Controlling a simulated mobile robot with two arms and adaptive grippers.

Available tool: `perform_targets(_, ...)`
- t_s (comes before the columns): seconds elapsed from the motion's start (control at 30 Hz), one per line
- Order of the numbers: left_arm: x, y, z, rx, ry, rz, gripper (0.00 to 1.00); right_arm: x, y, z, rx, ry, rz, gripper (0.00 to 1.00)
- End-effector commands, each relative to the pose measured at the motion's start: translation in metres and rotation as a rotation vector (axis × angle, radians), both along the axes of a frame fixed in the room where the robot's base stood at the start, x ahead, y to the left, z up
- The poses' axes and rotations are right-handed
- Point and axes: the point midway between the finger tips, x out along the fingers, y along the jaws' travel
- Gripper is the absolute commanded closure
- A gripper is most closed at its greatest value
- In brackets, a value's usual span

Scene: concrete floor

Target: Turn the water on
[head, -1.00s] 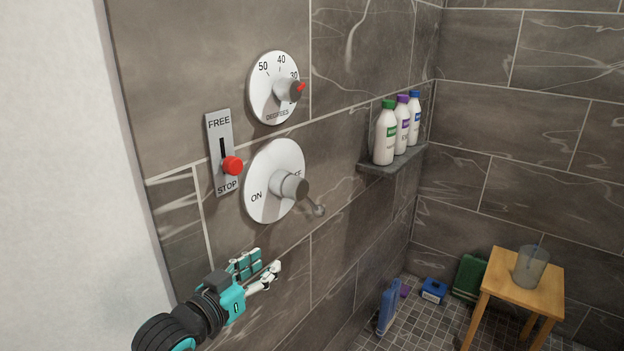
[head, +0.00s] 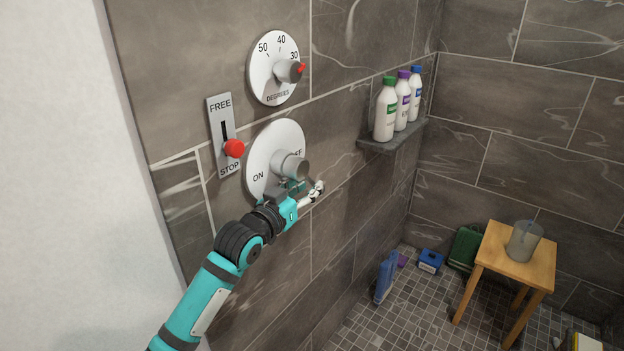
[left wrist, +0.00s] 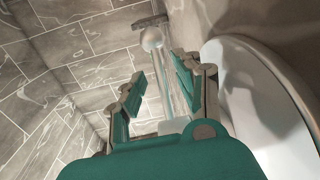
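The round white ON/OFF dial (head: 262,150) is on the tiled wall, with a grey hub (head: 290,166) standing out from it. In the earlier head view its lever points right and down, on the OFF side. My left gripper (head: 307,190) is at the lever, just below the hub, and hides most of it. In the left wrist view the lever's rod and ball end (left wrist: 152,39) show between the spread fingers of the left gripper (left wrist: 155,82). I cannot tell if a finger touches the rod. My right gripper is not in view.
Above is a temperature dial (head: 274,68) with a red pointer near 30. A FREE/STOP slider (head: 222,135) has its red knob low, near STOP. A corner shelf (head: 393,137) holds bottles. A wooden stool (head: 498,262) with a cup stands on the floor.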

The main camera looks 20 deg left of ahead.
Motion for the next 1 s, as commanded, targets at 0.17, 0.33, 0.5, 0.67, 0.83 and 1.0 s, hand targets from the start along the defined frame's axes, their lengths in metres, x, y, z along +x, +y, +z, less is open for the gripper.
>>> perform_targets(0.17,0.019,-0.005,0.000,0.000,0.001,0.001,0.67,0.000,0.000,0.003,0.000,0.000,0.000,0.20)
perform_targets(0.33,0.024,-0.006,0.000,0.001,0.000,0.000,0.67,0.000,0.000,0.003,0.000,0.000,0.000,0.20)
perform_targets(0.5,0.024,-0.006,-0.001,0.001,0.000,0.000,0.67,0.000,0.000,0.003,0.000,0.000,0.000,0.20)
perform_targets(0.67,0.024,-0.006,-0.001,0.001,0.001,0.000,0.84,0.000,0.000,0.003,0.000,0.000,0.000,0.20)
perform_targets(0.83,0.023,-0.007,-0.001,0.001,0.002,-0.001,1.00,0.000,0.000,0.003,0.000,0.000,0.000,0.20)
perform_targets(1.0,0.023,-0.007,-0.002,0.000,0.003,-0.001,1.00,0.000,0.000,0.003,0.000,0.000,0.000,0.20)
